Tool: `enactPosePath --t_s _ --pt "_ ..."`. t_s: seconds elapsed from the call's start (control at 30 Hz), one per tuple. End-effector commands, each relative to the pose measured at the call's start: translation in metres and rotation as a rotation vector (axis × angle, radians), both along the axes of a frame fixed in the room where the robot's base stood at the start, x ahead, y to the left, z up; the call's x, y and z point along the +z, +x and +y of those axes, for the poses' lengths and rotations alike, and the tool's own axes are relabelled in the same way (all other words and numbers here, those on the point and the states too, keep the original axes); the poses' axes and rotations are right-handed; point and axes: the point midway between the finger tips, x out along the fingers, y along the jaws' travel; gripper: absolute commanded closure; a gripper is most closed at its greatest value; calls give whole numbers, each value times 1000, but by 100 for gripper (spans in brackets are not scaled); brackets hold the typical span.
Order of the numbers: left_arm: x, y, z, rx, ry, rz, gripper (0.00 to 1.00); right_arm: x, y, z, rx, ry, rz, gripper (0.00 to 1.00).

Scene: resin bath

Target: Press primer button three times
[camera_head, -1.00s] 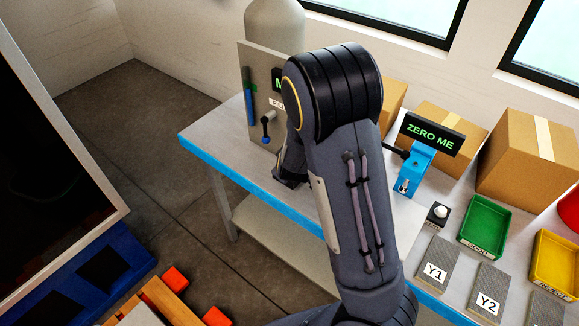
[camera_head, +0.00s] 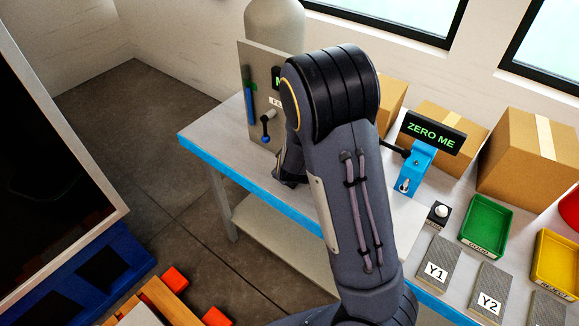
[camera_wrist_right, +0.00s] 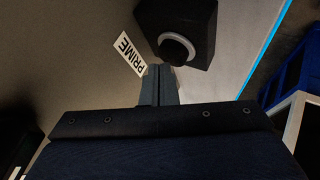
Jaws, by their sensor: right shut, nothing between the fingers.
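In the right wrist view, the primer button (camera_wrist_right: 173,48) is a dark round cap with a pale ring, set on a black block (camera_wrist_right: 192,28). A white PRIME label (camera_wrist_right: 129,54) lies beside it. My right gripper (camera_wrist_right: 160,70) is shut and empty, its fingertips just short of the button's lower edge in the picture. I cannot tell if they touch it. In the head view, my right arm crosses the middle of the bench and hides the button and the fingertips. My left gripper is in neither view.
A panel (camera_head: 250,75) with a small lever (camera_head: 266,126) stands at the bench's far left. A blue stand (camera_head: 414,168) carries a ZERO ME display (camera_head: 433,137). Right of my arm are a black box with a white knob (camera_head: 439,212), a green tray (camera_head: 486,222) and cardboard boxes (camera_head: 535,150).

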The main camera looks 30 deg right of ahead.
Motion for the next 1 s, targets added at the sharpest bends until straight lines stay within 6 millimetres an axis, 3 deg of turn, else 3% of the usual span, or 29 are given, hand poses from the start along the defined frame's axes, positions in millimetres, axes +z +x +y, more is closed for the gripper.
enactPosePath --t_s 1.0 --pt "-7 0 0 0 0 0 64 -9 0 0 0 0 0 100"
